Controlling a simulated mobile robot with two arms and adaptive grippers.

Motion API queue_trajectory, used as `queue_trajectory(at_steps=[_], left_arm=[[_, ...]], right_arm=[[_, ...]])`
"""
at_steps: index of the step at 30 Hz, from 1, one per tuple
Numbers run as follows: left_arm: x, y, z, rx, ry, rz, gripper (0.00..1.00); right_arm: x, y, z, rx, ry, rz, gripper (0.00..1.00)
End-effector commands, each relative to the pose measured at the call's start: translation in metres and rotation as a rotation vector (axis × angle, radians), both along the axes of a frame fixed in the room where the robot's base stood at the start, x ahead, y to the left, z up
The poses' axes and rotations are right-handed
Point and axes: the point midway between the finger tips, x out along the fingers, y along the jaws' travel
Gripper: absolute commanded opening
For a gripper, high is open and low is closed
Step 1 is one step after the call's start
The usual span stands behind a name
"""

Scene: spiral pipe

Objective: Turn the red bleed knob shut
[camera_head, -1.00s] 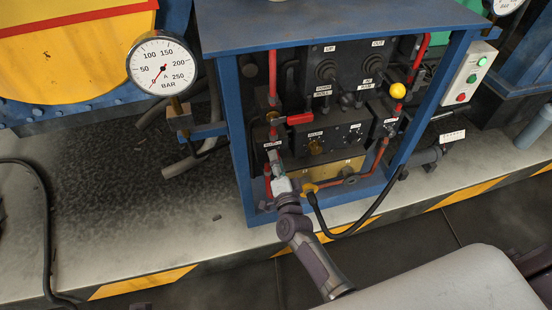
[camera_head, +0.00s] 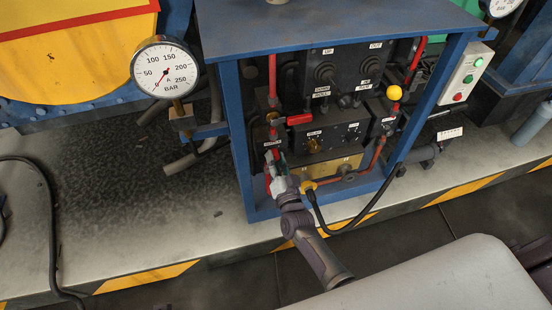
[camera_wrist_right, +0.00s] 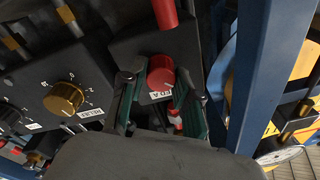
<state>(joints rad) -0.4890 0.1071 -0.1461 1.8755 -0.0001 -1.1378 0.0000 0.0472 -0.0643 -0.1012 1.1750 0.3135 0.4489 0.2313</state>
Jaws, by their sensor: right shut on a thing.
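The red bleed knob (camera_wrist_right: 161,75) sits on a dark block in the right wrist view, with a white label under it. My right gripper (camera_wrist_right: 157,92) has one green-padded finger on each side of the knob and is shut on it. In the head view my right gripper (camera_head: 275,164) reaches into the lower left of the blue frame and hides the knob there. My left gripper is in neither view.
A brass knob (camera_wrist_right: 64,97) is left of the red one in the wrist view. A red lever handle (camera_head: 300,119) is above. The blue frame post (camera_head: 239,140) stands close to my gripper. A black hose (camera_head: 330,229) hangs to the right. A gauge (camera_head: 165,70) is at left.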

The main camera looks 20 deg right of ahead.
Motion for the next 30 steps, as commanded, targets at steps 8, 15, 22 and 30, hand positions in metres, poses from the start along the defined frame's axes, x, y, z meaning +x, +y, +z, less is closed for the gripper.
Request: queue_trajectory(at_steps=[8,15,22,30], left_arm=[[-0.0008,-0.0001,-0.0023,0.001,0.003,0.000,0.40],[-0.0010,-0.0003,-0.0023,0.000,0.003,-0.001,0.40],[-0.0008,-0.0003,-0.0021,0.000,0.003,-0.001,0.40],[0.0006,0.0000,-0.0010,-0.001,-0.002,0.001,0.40]], right_arm=[[-0.0005,0.0001,-0.0014,-0.013,0.004,0.000,0.00],[-0.0005,0.0001,-0.0014,-0.013,0.004,0.000,0.38],[-0.0002,0.0000,-0.0007,-0.012,0.002,0.000,0.57],[-0.0062,0.0002,-0.0011,-0.011,0.001,0.000,0.57]])
